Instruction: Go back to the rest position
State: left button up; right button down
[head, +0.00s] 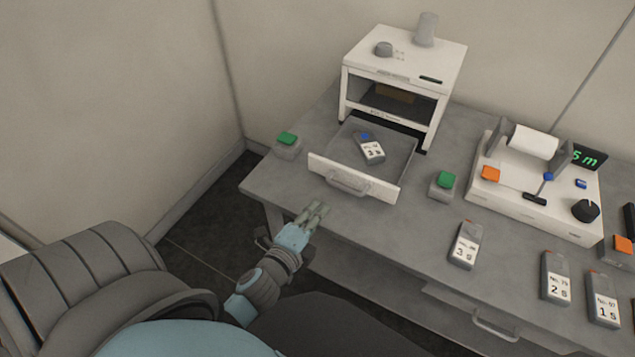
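My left gripper (315,212) is in front of the bench's near left edge, close to the open drawer's front (352,181) and apart from its handle. Its two fingers lie close together with nothing visible between them; I cannot tell if they are fully shut. My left arm comes up from the lower left. My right gripper is not in the picture.
A white cabinet (405,62) stands on the grey bench (400,225), its drawer pulled out with a labelled grey device (369,149) inside. Green-topped blocks (287,141) flank it. A white roll machine (528,195) and several labelled devices stand right. Walls enclose the left side.

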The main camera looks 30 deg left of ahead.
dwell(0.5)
pick_arm(q)
jog(key=s+a+f+n+g, duration=0.1)
jog(key=s+f+n+g, duration=0.3)
jog(key=f, duration=0.7)
jog(key=s+f+n+g, duration=0.2)
jog(key=s+f+n, duration=0.35)
jog(key=f, duration=0.55)
jog(key=s+f+n+g, duration=0.3)
jog(key=s+f, duration=0.4)
jog(key=s, duration=0.5)
jog(key=s+f+n+g, duration=0.4)
jog(key=s+f, duration=0.4)
jog(key=s, duration=0.4)
jog(key=shift+a+g+h, duration=0.25)
jog(key=shift+g+h, duration=0.05)
jog(key=shift+g, duration=0.4)
